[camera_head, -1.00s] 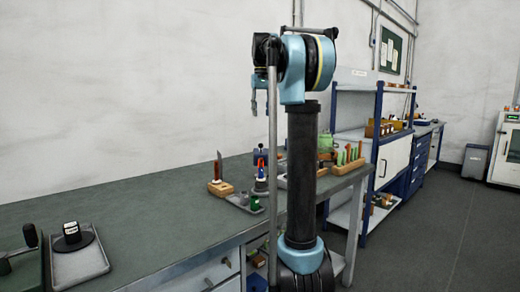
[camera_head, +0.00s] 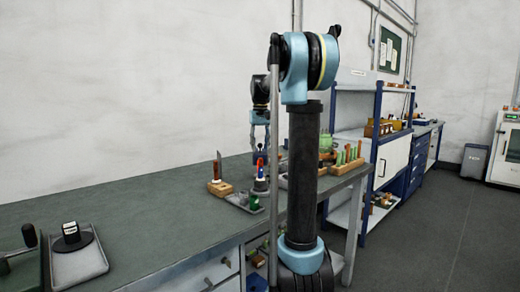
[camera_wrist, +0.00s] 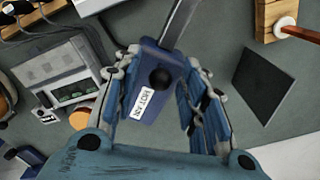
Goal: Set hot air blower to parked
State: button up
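The hot air blower, a blue body (camera_wrist: 148,102) with a white label that seems to read "HOT AIR", shows in the wrist view. It has a round black knob (camera_wrist: 161,77), and a flat grey metal strip (camera_wrist: 180,22) runs up from its far end. My gripper (camera_wrist: 165,100) is open, with one finger on each side of the blue body; I cannot tell whether the fingers touch it. In the head view, my gripper (camera_head: 260,142) points down over the bench. I cannot clearly make out the blower there.
In the wrist view, a grey box with a display (camera_wrist: 60,75) lies left, a wooden block (camera_wrist: 268,18) top right and a dark mat (camera_wrist: 263,86) right. In the head view, a wooden tool block (camera_head: 220,189) and a tray (camera_head: 82,263) stand on the bench (camera_head: 140,225).

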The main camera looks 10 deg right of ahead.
jog(key=shift+f, duration=0.4)
grip_shut()
jog(key=shift+d, duration=0.15)
